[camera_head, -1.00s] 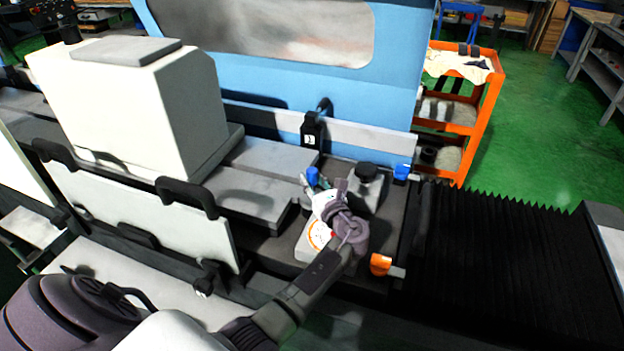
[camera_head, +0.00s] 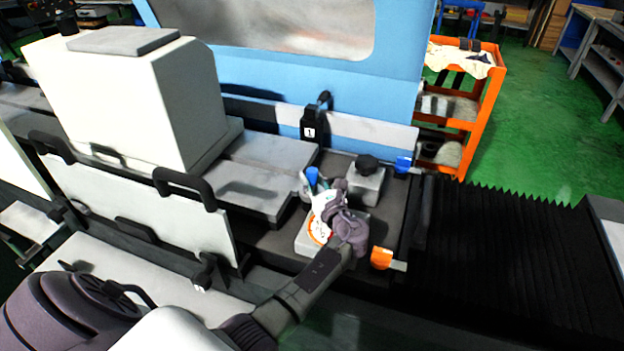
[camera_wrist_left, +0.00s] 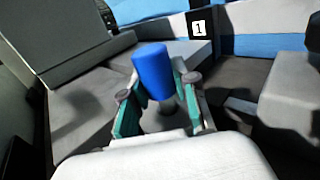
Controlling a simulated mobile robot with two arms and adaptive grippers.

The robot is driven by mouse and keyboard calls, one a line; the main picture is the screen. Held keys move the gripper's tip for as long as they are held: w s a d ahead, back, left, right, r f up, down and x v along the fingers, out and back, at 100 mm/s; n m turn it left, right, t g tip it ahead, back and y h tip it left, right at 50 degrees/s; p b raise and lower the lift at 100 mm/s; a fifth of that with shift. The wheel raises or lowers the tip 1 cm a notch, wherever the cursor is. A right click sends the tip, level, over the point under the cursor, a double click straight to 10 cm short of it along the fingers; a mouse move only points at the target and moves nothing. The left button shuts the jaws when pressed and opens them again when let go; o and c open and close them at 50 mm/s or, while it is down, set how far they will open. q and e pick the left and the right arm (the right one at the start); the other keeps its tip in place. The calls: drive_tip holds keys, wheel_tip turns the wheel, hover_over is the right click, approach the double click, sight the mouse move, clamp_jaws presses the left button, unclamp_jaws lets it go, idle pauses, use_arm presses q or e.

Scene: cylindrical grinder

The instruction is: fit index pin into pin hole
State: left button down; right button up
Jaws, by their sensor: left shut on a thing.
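The index pin has a blue cylindrical head (camera_wrist_left: 153,72), which also shows in the head view (camera_head: 312,176). My left gripper (camera_wrist_left: 158,100) is shut on it, with a green-padded finger on each side. In the head view my left gripper (camera_head: 313,186) is over the machine table, just above a light block with an orange-red ring mark (camera_head: 318,232). A grey shank shows dimly below the blue head, but its lower end is hidden behind my gripper. I cannot make out the pin hole. My right gripper is not in view.
A grey block with a black knob (camera_head: 367,180) stands right of my gripper. A blue piece (camera_head: 403,165) and an orange piece (camera_head: 382,257) sit at the table's right edge. A black post marked 1 (camera_head: 309,128) stands behind. Black bellows (camera_head: 510,255) lie to the right.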

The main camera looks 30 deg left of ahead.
use_arm(q)
drive_tip(key=shift+f, duration=0.2)
drive_tip(key=c, duration=1)
unclamp_jaws()
drive_tip(key=shift+o, duration=1)
drive_tip(key=shift+f, duration=0.1)
drive_tip(key=shift+s, duration=0.1)
